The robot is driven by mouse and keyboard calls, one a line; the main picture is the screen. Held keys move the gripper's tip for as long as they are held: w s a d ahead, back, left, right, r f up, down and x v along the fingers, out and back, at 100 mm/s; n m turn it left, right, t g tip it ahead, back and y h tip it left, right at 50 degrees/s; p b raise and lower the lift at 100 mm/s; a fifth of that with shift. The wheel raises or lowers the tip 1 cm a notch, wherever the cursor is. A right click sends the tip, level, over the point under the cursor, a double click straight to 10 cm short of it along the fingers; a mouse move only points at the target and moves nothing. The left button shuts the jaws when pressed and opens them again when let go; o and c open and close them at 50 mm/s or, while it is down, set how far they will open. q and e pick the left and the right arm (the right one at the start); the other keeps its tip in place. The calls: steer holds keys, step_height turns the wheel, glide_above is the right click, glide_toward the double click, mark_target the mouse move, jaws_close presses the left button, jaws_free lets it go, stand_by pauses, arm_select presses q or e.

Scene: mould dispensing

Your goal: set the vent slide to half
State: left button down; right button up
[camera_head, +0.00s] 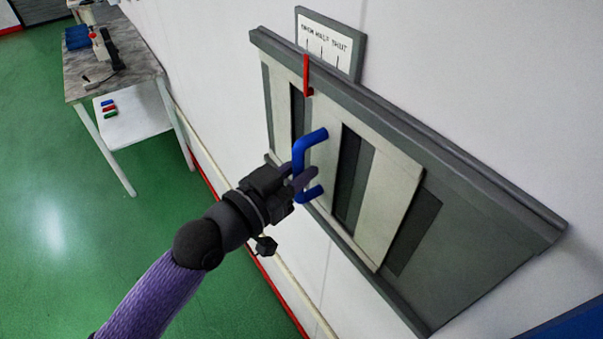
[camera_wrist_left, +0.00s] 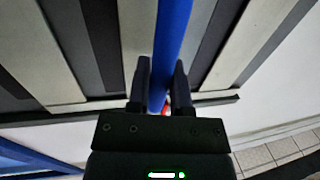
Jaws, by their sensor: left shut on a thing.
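The vent slide (camera_head: 325,165) is a pale slatted panel in a grey frame (camera_head: 480,200) on the white wall. Dark gaps show between its slats. Its blue handle (camera_head: 312,138) stands out from a slat; it also shows in the left wrist view (camera_wrist_left: 172,40). My left gripper (camera_head: 303,180) is shut on the handle's upright bar, with a finger on each side (camera_wrist_left: 160,82). A red pointer (camera_head: 307,76) on the slide stands up over the top rail, beneath the leftmost mark, OPEN, of the label plate (camera_head: 350,60). The plate reads OPEN, HALF, SHUT. My right gripper is out of view.
A grey-topped table (camera_head: 135,55) with a device and blue bins stands at the back left. Its lower white shelf (camera_head: 135,120) holds small coloured items. Green floor (camera_head: 50,210) is clear at left. A blue thing (camera_head: 575,325) shows at the lower right.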

arm_select(q)
steer(key=c, duration=0.7)
jaws_free()
steer(key=shift+s+d, duration=0.2)
steer(key=shift+s, duration=0.05)
steer(key=shift+c, duration=0.2)
steer(key=shift+o, duration=1)
steer(key=shift+w+a, duration=0.1)
steer(key=b+v, duration=0.2)
steer(key=v, duration=0.8)
